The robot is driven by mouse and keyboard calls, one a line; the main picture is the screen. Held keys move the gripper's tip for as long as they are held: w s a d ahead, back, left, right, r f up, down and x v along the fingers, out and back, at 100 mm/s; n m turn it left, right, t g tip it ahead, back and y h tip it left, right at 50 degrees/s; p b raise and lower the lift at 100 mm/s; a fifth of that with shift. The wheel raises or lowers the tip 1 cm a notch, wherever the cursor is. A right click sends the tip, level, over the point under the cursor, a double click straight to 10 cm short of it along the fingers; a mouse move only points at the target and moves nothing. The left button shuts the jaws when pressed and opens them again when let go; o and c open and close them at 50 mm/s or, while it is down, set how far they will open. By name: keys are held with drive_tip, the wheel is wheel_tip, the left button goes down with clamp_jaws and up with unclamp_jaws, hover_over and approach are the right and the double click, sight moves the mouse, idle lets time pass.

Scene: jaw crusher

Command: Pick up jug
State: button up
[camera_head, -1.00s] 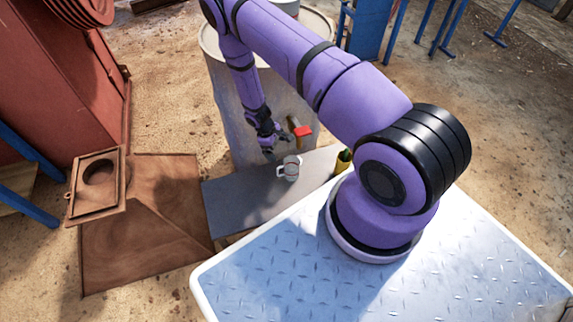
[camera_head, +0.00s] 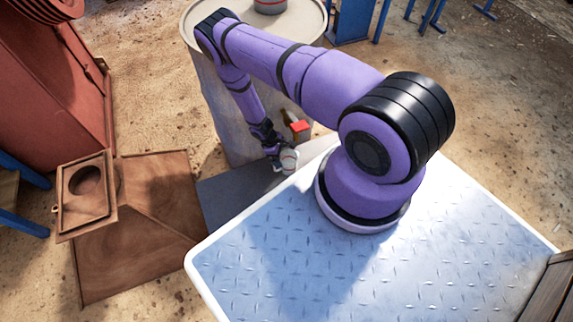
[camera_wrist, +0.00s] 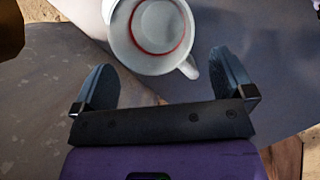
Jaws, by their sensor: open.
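The jug (camera_wrist: 150,55) is a white open-topped vessel with a red ring inside and a handle at its lower right in the wrist view. In the head view the small white jug (camera_head: 289,162) stands on the grey surface close to the edge of my base. My gripper (camera_wrist: 165,75) is open, with one dark finger left of the jug and the other right of it, near the handle. The jug lies at and just beyond the fingertips. In the head view my gripper (camera_head: 278,155) is right at the jug and partly hides it.
A red-topped item (camera_head: 299,127) stands just behind the jug. A large drum (camera_head: 205,75) rises behind my forearm. A red machine (camera_head: 60,90) stands at the far left.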

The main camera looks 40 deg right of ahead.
sight(287, 159)
drive_tip(key=shift+d+x, duration=0.2)
drive_tip(key=shift+x, duration=1.1)
drive_tip(key=shift+d+x, duration=0.2)
drive_tip(key=shift+x, duration=1.15)
drive_tip(key=shift+s+r, duration=0.1)
drive_tip(key=shift+r, duration=0.05)
drive_tip(key=c, duration=0.9)
drive_tip(key=shift+r, duration=0.15)
